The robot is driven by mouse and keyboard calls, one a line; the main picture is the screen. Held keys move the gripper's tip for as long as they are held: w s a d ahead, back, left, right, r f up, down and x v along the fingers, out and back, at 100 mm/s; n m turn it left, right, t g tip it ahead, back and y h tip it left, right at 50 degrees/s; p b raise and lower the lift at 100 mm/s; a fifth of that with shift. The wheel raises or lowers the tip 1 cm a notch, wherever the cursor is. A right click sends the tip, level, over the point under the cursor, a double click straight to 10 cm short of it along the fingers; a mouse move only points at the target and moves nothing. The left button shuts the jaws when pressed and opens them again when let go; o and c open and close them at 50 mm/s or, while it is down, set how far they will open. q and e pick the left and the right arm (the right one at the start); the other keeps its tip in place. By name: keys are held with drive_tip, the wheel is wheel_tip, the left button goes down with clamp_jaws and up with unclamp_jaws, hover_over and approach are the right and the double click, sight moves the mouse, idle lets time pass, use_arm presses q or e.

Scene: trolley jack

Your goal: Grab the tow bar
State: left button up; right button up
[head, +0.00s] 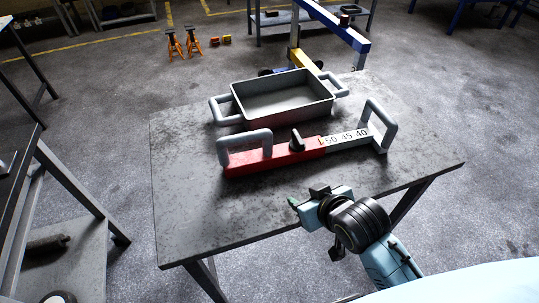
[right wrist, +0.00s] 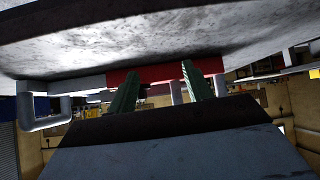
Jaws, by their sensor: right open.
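The tow bar (head: 305,148) lies across the table, with a red left half, a pale right half marked 50 45 40, a black knob near the middle and a grey handle loop at each end. My right gripper (head: 305,199) is open and empty at the table's front right edge, nearer me than the bar and apart from it. In the right wrist view, the two green fingers (right wrist: 158,88) stand spread, with the red part of the bar (right wrist: 152,74) beyond them. The left gripper does not show.
The grey table (head: 200,215) has bare room at its front left. A grey tray (head: 285,100) with two handles stands behind the bar. A blue and yellow hoist frame (head: 335,25) is behind the table. Orange jack stands (head: 183,42) are on the floor.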

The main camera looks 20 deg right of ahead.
sight(270, 147)
drive_tip(key=w+a+r+t, duration=0.1)
drive_tip(key=w, duration=0.3)
drive_tip(key=w+a+t+y+b, duration=0.1)
drive_tip(key=w, duration=0.4)
drive_tip(key=w+a+r+t, duration=0.1)
drive_tip(key=w, duration=0.3)
drive_tip(key=shift+w+r+t, duration=0.35)
drive_tip(key=shift+t, duration=0.05)
drive_tip(key=shift+b+x, duration=0.45)
drive_tip(key=shift+x, duration=0.4)
drive_tip(key=x, duration=0.1)
drive_tip(key=b+x, duration=0.1)
drive_tip(key=x, duration=0.1)
drive_tip(key=shift+w+a+f, duration=0.2)
drive_tip(key=shift+a, duration=0.05)
drive_tip(key=shift+w+f, duration=0.15)
drive_tip(key=shift+w, duration=0.15)
drive_tip(key=shift+w+a, duration=0.1)
drive_tip(key=shift+w, duration=0.1)
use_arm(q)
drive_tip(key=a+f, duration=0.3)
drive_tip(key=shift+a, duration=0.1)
use_arm(e)
drive_tip(key=shift+c, duration=0.3)
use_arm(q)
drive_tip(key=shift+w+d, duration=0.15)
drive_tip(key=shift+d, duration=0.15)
use_arm(e)
clamp_jaws()
